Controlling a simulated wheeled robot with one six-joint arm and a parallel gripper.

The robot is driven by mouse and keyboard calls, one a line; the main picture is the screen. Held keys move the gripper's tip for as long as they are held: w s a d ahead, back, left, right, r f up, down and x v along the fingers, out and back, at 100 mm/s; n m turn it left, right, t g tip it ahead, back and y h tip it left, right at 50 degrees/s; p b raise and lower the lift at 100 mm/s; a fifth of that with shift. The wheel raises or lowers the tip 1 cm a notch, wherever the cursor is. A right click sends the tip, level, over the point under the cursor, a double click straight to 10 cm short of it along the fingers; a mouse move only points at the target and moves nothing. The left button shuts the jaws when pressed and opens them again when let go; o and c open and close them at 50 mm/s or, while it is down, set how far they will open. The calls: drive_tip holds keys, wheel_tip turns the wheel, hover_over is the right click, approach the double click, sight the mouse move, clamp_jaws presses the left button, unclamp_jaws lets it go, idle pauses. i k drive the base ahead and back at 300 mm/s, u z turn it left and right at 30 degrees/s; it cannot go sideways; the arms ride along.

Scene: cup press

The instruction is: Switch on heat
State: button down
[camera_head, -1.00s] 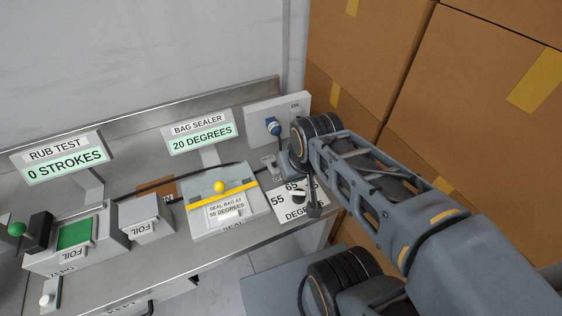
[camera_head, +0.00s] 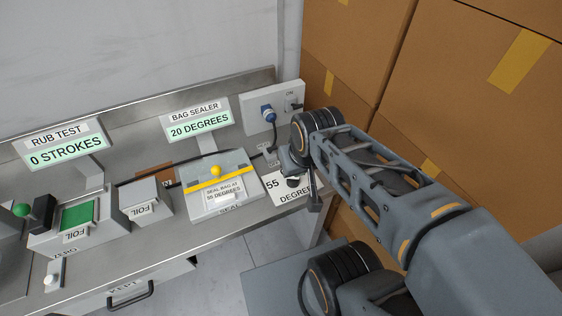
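The bag sealer (camera_head: 241,193) stands on the steel bench with a yellow bar and yellow knob; its display (camera_head: 199,125) reads 20 DEGREES. A small switch (camera_head: 268,148) with a partly visible OFF label sits at its back right. A dial card (camera_head: 272,184) marked 55 and DEGREES lies to the right, with a dark knob (camera_head: 293,182) partly hidden by my arm's end. My gripper (camera_head: 308,190) is over the dial card, right of the small switch. Its fingers are mostly hidden, so I cannot tell their opening or any contact.
FOIL boxes (camera_head: 146,198) and the rub test display (camera_head: 66,150) are left. Cardboard boxes (camera_head: 350,60) stack close on the right.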

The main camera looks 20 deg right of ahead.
sight(270, 149)
drive_tip(key=k, duration=0.85)
drive_tip(key=u, duration=1.5)
drive_tip(key=i, duration=1.25)
drive_tip(key=z, duration=1.65)
